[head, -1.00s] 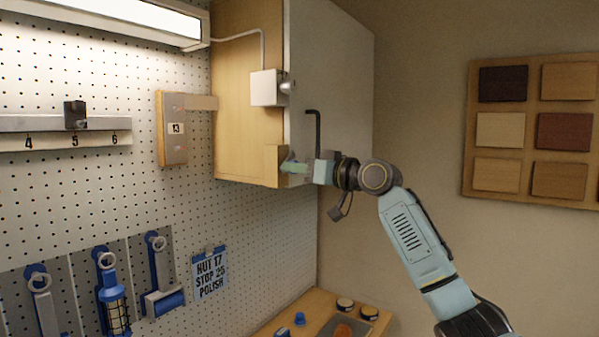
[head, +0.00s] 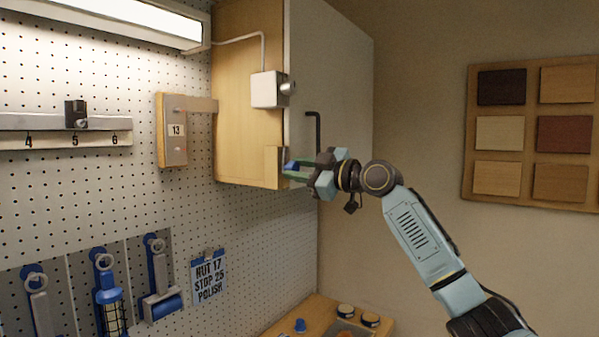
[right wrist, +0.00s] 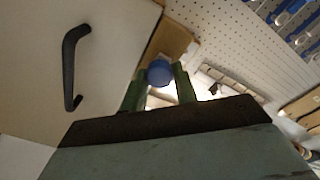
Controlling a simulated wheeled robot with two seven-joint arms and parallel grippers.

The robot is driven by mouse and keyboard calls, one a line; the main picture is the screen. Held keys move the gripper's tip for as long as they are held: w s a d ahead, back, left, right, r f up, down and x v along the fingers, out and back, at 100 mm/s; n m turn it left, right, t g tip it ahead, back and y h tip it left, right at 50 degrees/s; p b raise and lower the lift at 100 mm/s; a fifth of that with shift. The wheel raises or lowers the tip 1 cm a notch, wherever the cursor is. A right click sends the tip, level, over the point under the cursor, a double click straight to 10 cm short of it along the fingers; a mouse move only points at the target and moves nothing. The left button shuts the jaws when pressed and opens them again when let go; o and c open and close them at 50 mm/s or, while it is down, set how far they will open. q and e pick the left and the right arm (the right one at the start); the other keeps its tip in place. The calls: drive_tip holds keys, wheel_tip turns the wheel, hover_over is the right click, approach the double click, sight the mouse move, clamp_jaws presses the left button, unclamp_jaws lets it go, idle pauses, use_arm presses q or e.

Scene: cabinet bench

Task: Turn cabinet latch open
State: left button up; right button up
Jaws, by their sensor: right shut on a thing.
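The wall cabinet has a pale door (head: 345,85) with a black bar handle (head: 318,130), which also shows in the right wrist view (right wrist: 72,65). A blue latch knob (right wrist: 160,72) sits near the cabinet's lower front corner, and a bit of its blue shows in the head view (head: 291,166). My right gripper (head: 294,171) is at that corner with its green fingers on both sides of the knob, shut on it. The fingers partly hide the knob, so its exact angle cannot be told. The door looks shut. My left gripper is in neither view.
A white box (head: 268,90) with a round metal part is on the cabinet side. A numbered 13 panel (head: 174,130) and hanging tools are on the pegboard (head: 240,235). Wood samples (head: 535,130) hang at right. A bench (head: 310,310) stands below.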

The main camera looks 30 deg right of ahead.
drive_tip(key=shift+n, duration=0.6)
drive_tip(key=o, duration=1)
drive_tip(key=shift+s, duration=0.1)
drive_tip(key=shift+s+d+f+b, duration=0.1)
drive_tip(key=shift+s+d+b, duration=0.1)
drive_tip(key=shift+s+b, duration=0.15)
drive_tip(key=b+v, duration=0.5)
drive_tip(key=v, duration=0.7)
drive_tip(key=shift+s+d, duration=0.1)
drive_tip(key=shift+s, duration=0.1)
